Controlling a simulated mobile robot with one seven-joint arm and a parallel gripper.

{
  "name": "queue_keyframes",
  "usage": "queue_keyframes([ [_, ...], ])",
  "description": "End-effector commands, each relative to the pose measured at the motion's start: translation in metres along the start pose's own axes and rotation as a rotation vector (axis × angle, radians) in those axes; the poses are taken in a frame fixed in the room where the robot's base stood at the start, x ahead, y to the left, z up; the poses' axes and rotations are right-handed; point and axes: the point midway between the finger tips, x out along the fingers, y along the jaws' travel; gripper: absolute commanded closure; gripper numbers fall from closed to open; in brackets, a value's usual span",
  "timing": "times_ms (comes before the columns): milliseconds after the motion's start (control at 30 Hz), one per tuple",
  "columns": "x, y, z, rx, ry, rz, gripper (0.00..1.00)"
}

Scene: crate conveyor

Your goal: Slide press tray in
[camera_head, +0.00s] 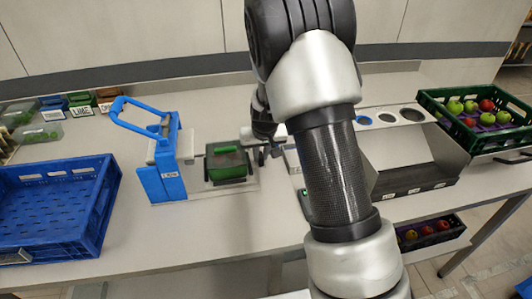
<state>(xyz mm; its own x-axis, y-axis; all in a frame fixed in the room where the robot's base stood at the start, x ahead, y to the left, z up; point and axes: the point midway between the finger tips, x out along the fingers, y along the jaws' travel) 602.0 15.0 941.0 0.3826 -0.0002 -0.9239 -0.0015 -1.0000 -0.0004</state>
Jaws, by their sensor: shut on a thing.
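The blue press (165,170) with its raised blue lever stands on the table left of the middle. The press tray (207,177) is to the right of the press body, with a green container (226,164) sitting in it. My gripper (262,148) is at the tray's right side, shut on what looks like the tray's handle. My arm and wrist hide part of the grip, so the exact contact is not clear.
An empty blue crate (85,225) stands at the left. Small labelled bins (82,104) stand behind it. A grey sorting station (415,170) with round holes is at the right, beside a green crate (480,140) of apples. The table front is clear.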

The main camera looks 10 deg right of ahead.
Motion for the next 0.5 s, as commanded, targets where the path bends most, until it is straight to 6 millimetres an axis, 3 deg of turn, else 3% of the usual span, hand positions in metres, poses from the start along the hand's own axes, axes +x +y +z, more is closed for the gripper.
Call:
queue_keyframes([
  [100,-0.004,-0.039,-0.001,-0.011,-0.002,-0.004,1.00],
  [300,-0.002,-0.091,0.000,-0.008,-0.001,-0.003,1.00],
  [500,-0.001,-0.113,0.000,-0.003,0.000,-0.001,1.00],
])
